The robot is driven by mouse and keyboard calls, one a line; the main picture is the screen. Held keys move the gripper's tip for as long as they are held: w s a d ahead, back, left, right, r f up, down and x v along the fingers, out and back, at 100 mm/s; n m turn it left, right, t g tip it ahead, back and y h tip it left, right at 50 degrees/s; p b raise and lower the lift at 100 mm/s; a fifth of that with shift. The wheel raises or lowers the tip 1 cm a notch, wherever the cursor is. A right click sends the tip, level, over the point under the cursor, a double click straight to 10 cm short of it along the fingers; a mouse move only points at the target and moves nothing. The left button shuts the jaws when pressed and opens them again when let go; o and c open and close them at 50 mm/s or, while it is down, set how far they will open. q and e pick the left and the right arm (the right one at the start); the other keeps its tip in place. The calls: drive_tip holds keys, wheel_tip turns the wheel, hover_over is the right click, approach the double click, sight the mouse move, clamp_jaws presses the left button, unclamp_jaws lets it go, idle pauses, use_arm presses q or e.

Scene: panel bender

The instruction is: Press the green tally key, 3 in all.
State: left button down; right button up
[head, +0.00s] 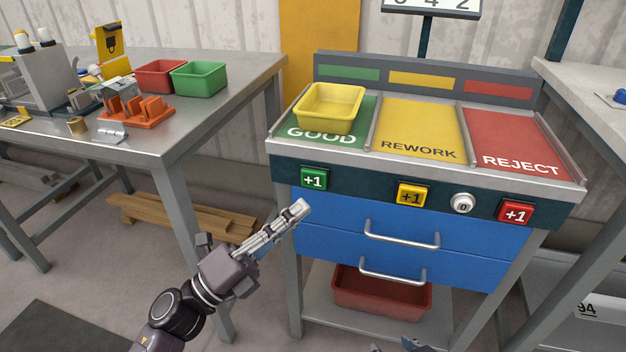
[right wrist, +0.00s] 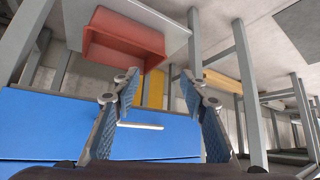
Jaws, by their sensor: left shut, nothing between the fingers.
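The green "+1" tally key (head: 313,179) sits at the left end of the dark front strip of the sorting bench, under the GOOD area. My left gripper (head: 303,206) is shut and empty. Its fingertips appear just below the green key in the head view; a gap shows between them in the picture, and the depth is hard to judge. My right gripper (head: 402,346) barely shows at the bottom edge of the head view. In the right wrist view it (right wrist: 160,82) is open with nothing between its fingers.
A yellow "+1" key (head: 411,195), a white "0" knob (head: 462,203) and a red "+1" key (head: 515,212) share the strip. A yellow bin (head: 330,108) stands on GOOD. A counter display (head: 432,5) is cut off above. Drawer handles (head: 402,235) stick out below.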

clamp_jaws()
idle(1.3)
